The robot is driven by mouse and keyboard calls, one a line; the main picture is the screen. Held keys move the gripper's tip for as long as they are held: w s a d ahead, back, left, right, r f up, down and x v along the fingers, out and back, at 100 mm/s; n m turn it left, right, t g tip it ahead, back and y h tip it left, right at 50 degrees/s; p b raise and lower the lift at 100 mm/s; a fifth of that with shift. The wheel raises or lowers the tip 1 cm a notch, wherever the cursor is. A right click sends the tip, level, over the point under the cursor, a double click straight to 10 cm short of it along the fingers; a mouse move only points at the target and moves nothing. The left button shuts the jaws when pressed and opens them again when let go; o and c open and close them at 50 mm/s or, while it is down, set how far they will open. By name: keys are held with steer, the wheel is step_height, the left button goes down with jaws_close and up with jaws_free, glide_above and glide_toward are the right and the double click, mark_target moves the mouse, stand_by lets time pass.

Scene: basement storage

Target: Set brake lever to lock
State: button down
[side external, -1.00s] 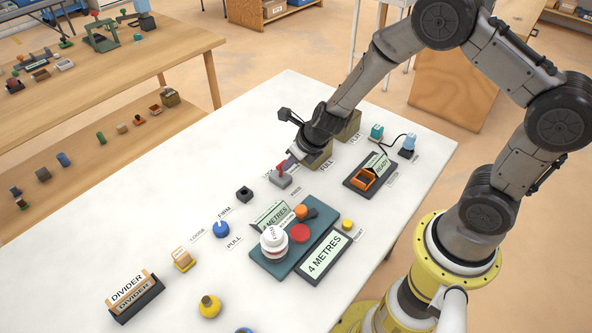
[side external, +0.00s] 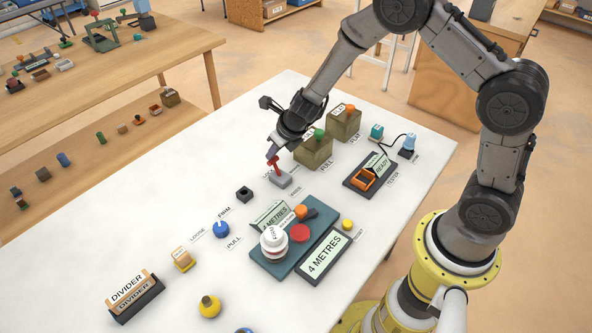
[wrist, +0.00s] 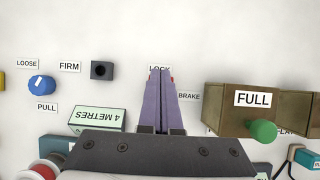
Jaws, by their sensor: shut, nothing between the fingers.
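The brake lever (side external: 274,163) is a red T-shaped lever on a small grey base (side external: 281,180) on the white table. Its handle leans left in the side view, toward the partly hidden LOCK label (side external: 267,172). My gripper (side external: 269,151) is shut and empty, its tips just above the handle; I cannot tell if they touch it. In the wrist view my gripper's purple fingers (wrist: 160,73) are together and hide most of the lever. Small red bits show on both sides of them, below the LOCK label (wrist: 160,69). The BRAKE label (wrist: 189,96) is to their right.
Brown boxes (side external: 313,153) with green and orange knobs stand right of the lever. A black socket block (side external: 244,194) and a blue knob (side external: 221,229) are to its left. A teal panel (side external: 262,258) with a white stack and red button lies in front. Bare table lies behind the lever.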

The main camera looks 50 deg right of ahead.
stand_by(0.6)
steer(key=v, duration=0.7)
steer(key=shift+r, duration=0.2)
steer(key=shift+r, duration=0.15)
stand_by(0.6)
